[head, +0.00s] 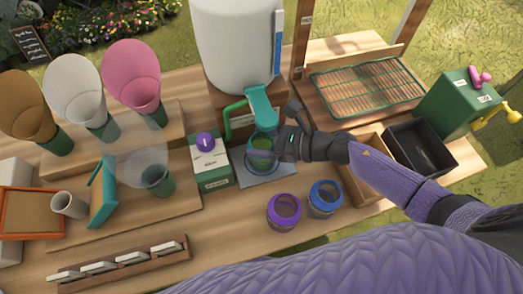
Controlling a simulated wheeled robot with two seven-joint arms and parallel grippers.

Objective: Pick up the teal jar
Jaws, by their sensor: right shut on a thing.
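The teal jar (261,160) looks like a small clear jar with a green-teal rim. It is upright below the teal spout (262,108) of the large white tank, over a grey plate (268,180). My right gripper (281,146) comes in from the right and is shut on the jar near its upper part. The gripper hides the jar's right side, and I cannot tell whether the jar touches the plate. My left gripper is not in view.
A purple-rimmed jar (284,212) and a blue-rimmed jar (325,198) stand in front. A green-and-white box (209,165) with a purple knob is close on the left. The white tank (236,45) stands behind. A black bin (421,148) is right.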

